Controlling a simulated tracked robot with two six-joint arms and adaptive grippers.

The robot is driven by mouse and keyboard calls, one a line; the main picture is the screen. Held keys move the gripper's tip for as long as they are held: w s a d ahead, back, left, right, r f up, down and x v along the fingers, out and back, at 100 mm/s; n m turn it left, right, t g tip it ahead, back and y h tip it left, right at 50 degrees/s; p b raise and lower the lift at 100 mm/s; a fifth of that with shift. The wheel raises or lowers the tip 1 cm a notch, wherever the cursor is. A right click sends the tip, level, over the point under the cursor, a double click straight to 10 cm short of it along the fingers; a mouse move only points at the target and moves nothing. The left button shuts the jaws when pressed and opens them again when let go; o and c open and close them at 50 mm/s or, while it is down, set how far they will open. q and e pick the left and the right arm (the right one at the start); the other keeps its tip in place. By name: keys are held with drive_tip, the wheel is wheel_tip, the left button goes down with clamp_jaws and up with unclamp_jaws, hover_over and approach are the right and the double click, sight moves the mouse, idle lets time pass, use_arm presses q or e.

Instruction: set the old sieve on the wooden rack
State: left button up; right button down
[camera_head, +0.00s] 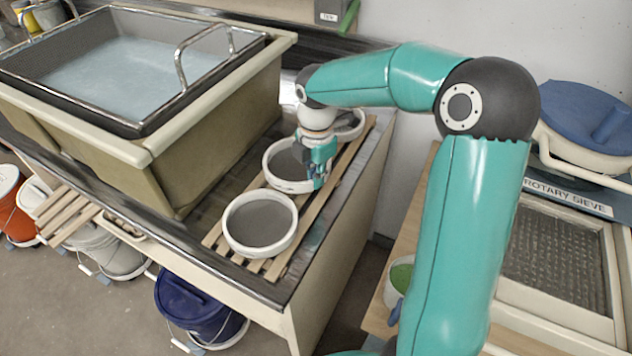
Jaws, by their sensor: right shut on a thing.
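The wooden rack (279,266) is a set of pale slats on the dark bench top beside the sink. Three round white-rimmed sieves with grey mesh show at it, in a row. The middle one, which I take as the old sieve (283,163), is at my right gripper (319,178), which is shut on the right side of its rim. It looks level over the slats; whether it touches them I cannot tell. The front sieve (259,222) lies on the near end of the rack. The back sieve (351,124) is partly hidden by my right arm. My left gripper is not in view.
A large sink (212,141) with a metal-framed basin stands left of the rack. Lidded buckets, one blue (197,308), stand on the floor below the bench. A rotary sieve (583,145) and a framed screen (557,258) are at the right, partly behind my arm.

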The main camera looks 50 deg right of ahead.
drive_tip(key=shift+f, duration=1.35)
drive_tip(key=c, duration=1.7)
unclamp_jaws()
drive_tip(key=shift+f, duration=0.15)
drive_tip(key=shift+c, duration=0.2)
drive_tip(key=o, duration=0.4)
drive_tip(key=shift+w, duration=0.1)
drive_tip(key=shift+o, duration=0.2)
drive_tip(key=shift+r, duration=0.2)
wheel_tip(320, 180, up, 12)
drive_tip(key=shift+a+f, duration=0.1)
